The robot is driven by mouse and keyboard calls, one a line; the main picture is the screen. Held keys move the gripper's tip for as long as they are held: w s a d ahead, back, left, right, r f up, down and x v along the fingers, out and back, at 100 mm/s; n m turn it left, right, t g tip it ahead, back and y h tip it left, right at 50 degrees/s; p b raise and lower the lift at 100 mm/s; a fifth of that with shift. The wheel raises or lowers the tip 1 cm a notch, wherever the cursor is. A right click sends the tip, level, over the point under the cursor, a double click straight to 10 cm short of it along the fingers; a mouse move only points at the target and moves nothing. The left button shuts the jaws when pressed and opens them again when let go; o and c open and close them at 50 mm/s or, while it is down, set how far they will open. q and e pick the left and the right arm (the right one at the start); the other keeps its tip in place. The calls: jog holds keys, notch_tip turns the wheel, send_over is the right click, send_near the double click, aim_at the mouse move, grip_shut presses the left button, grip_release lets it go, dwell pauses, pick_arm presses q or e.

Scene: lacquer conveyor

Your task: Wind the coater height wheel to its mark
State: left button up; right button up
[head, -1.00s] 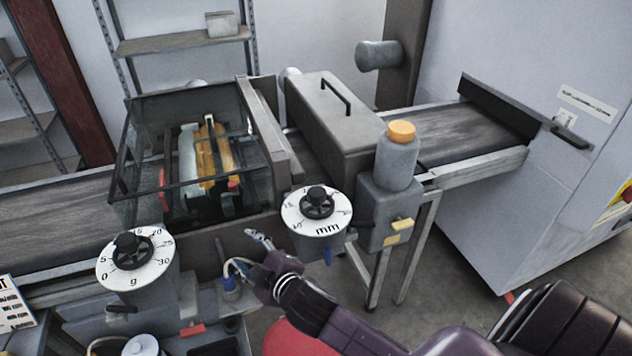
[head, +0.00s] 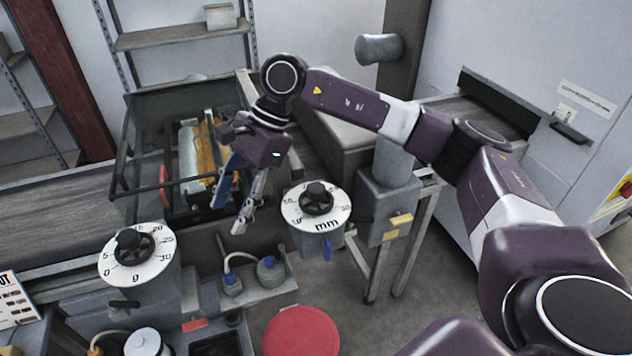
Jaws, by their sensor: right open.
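A round white dial marked mm (head: 295,214) sits at the middle of the coating machine. It has a black handwheel with a knob (head: 317,198) at its centre and a blue lever below. A second white dial (head: 155,268) marked g, also with a black handwheel, is at the lower left. I cannot read where the mark is on either dial. My right gripper (head: 229,215) is open and empty, fingers pointing down, left of the mm dial and in front of the glass-covered roller unit. It is apart from the mm wheel. My left gripper is not in view.
The glass guard (head: 150,110) over the rollers stands behind my right gripper. A grey column (head: 385,200) with yellow tabs is right of the mm dial.

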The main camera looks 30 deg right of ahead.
aim_at(316, 187)
jog(key=d+r+h, duration=0.1)
jog(key=d+h, duration=0.1)
jog(key=d, duration=0.4)
jog(key=d+r+h, duration=0.2)
jog(key=d, duration=0.4)
jog(key=d+r+h, duration=0.1)
jog(key=d+h, duration=0.1)
jog(key=d, duration=0.4)
jog(key=shift+s+d+r, duration=0.2)
jog(key=shift+s+d, duration=0.15)
jog(key=shift+s, duration=0.05)
notch_tip(316, 187, down, 7)
jog(key=p, duration=0.3)
jog(key=shift+r, duration=0.15)
jog(key=shift+f, duration=0.4)
jog(key=c, duration=1.1)
jog(key=shift+c, duration=0.2)
